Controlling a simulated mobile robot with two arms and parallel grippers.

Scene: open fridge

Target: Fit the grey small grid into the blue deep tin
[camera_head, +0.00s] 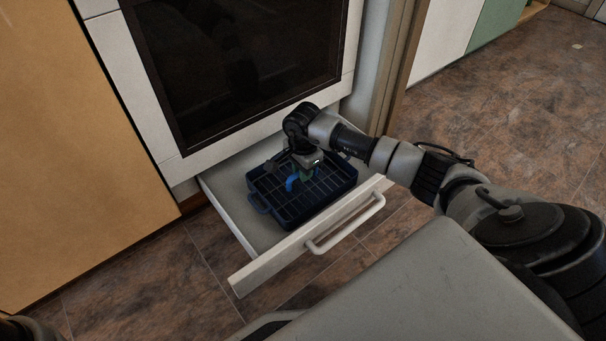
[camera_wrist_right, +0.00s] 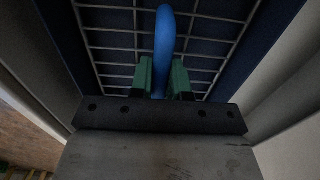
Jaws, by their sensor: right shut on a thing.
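The blue deep tin (camera_head: 290,222) is a dark blue rectangular pan in the open drawer, with a loop handle at its left. The grey small grid (camera_head: 322,190), of thin wires, lies over or within the tin's outline; its exact seating is unclear. My right gripper (camera_head: 304,173) is above it, its green fingers shut on a bright blue curved handle (camera_head: 291,184) that appears to belong to the grid. In the right wrist view the handle (camera_wrist_right: 164,45) stands between the fingers (camera_wrist_right: 160,78), with grid wires (camera_wrist_right: 110,50) behind it. My left gripper is not visible.
The white drawer (camera_head: 255,272) is pulled out, with a bar handle (camera_head: 345,224) on its front. An oven with dark glass (camera_head: 240,60) is above it. A tan cabinet panel (camera_head: 70,150) stands at left. Tiled floor (camera_head: 510,130) is clear at right.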

